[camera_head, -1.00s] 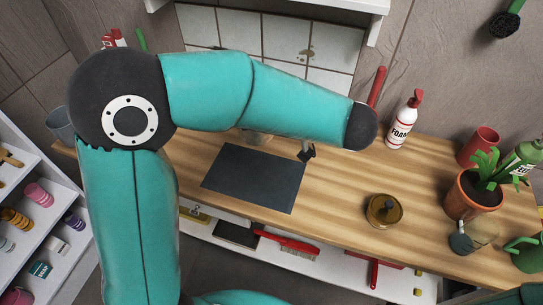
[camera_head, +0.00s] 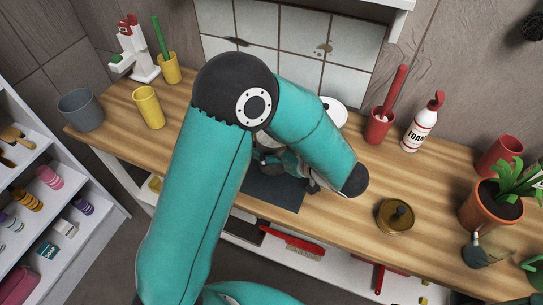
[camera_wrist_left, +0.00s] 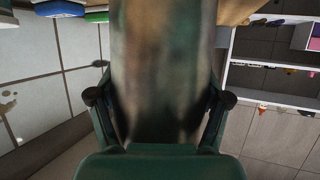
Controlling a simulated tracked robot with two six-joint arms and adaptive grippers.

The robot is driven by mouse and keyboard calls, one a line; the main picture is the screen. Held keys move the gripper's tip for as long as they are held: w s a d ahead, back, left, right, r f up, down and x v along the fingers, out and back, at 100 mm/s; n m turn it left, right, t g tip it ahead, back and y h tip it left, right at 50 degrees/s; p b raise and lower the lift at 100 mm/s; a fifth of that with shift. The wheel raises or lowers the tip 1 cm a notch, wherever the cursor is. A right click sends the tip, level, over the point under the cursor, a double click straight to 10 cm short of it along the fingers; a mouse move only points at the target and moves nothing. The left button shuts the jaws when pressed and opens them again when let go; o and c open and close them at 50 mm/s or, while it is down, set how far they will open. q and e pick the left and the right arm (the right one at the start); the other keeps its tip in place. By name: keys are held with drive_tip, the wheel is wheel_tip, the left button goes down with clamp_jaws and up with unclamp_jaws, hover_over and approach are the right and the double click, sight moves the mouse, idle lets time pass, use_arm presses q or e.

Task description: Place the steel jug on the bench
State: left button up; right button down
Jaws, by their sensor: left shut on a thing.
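The steel jug (camera_wrist_left: 163,65) fills the middle of the left wrist view as a large, blurred, reflective metal body. My left gripper (camera_wrist_left: 160,102) is shut on it, with a dark finger at each side. In the head view the left gripper (camera_head: 270,160) is low over the dark mat, partly covered by my own arm. The jug is mostly hidden there, so I cannot tell whether it touches the surface. The wooden bench (camera_head: 360,207) runs across the head view. My right gripper does not show.
A dark mat (camera_head: 272,194) lies on the bench. A brass-coloured pot (camera_head: 396,216), red holder (camera_head: 379,126), foam bottle (camera_head: 421,125) and potted plant (camera_head: 492,205) stand to the right. A yellow cup (camera_head: 149,107) and grey bucket (camera_head: 80,110) stand left. Bench between mat and pot is bare.

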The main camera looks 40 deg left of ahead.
use_arm(q)
wheel_tip(320, 180, down, 4)
drive_tip(key=shift+f, duration=0.15)
idle(0.3)
drive_tip(key=o, duration=1.3)
drive_tip(key=shift+d, duration=0.2)
drive_tip(key=v, duration=1.1)
drive_tip(key=shift+d+b, duration=0.3)
drive_tip(key=shift+b, duration=0.05)
drive_tip(key=shift+s, duration=0.15)
